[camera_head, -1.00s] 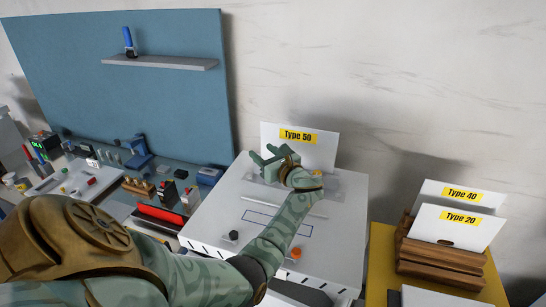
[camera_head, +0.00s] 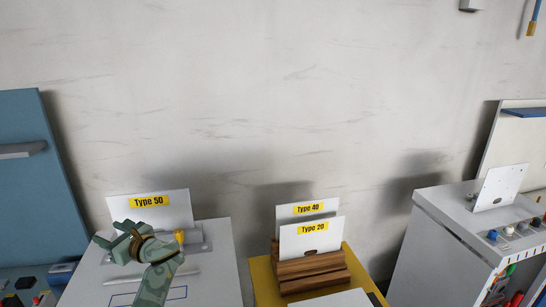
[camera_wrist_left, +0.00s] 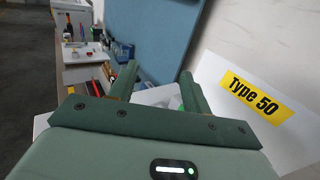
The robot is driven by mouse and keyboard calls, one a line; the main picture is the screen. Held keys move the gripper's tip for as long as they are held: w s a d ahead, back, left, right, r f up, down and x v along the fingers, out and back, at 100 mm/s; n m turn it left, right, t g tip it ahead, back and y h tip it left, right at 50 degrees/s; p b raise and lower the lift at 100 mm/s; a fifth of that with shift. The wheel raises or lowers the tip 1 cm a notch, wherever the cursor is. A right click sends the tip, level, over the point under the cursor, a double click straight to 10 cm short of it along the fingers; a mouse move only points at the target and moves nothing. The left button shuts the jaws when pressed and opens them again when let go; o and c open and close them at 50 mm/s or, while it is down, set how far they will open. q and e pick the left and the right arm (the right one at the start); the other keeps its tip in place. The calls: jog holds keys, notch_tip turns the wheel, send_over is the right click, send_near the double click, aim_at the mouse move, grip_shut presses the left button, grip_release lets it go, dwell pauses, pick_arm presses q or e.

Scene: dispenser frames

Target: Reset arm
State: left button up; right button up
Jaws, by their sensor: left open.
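My left gripper (camera_head: 112,240) is open and empty above the white machine top at the lower left of the head view. It is just in front of and slightly left of the white Type 50 card (camera_head: 150,214). In the left wrist view, its two fingers (camera_wrist_left: 157,86) are spread apart with nothing held between them. The Type 50 card (camera_wrist_left: 225,110) stands to their right there. My right arm and gripper are not in view.
The white machine (camera_head: 212,274) bears a small yellow part (camera_head: 179,237) near the card. A wooden holder (camera_head: 312,272) with Type 40 (camera_head: 307,207) and Type 20 (camera_head: 312,240) cards stands on a yellow stand (camera_head: 262,275). A grey cabinet (camera_head: 430,260) is at right.

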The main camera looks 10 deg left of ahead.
pick_arm(q)
jog(key=s+d+f+n+t+h, duration=0.1)
jog(key=s+d+f+n+h, duration=0.25)
jog(key=s+d, duration=0.5)
jog(key=s+d+f+n+t+h, duration=0.25)
jog(key=s+d+n+h, duration=0.25)
jog(key=s+d, duration=0.3)
jog(key=s+d+f+n+t+h, duration=0.1)
jog(key=s+d+f+n+h, duration=0.35)
jog(key=s+d, duration=0.4)
jog(key=s+d+f+g+h+b, duration=0.2)
jog(key=f+b, duration=0.6)
jog(key=f, duration=1.2)
jog(key=d+f+g+h+b, duration=0.1)
jog(key=d+f+b, duration=0.5)
jog(key=f, duration=1.5)
jog(key=s+a+f+n+g+h+b, duration=0.1)
jog(key=s+f+b, duration=0.7)
jog(key=f, duration=0.7)
jog(key=s+a+f+n+g+b, duration=0.1)
jog(key=s+f+n+g+b, duration=0.1)
jog(key=s+f+b, duration=0.6)
jog(key=s+f, duration=0.5)
jog(key=f, duration=0.3)
jog(key=shift+a+h+b, duration=0.3)
jog(key=shift+h, duration=0.1)
jog(key=shift+w+g, duration=0.1)
jog(key=shift+g, duration=0.15)
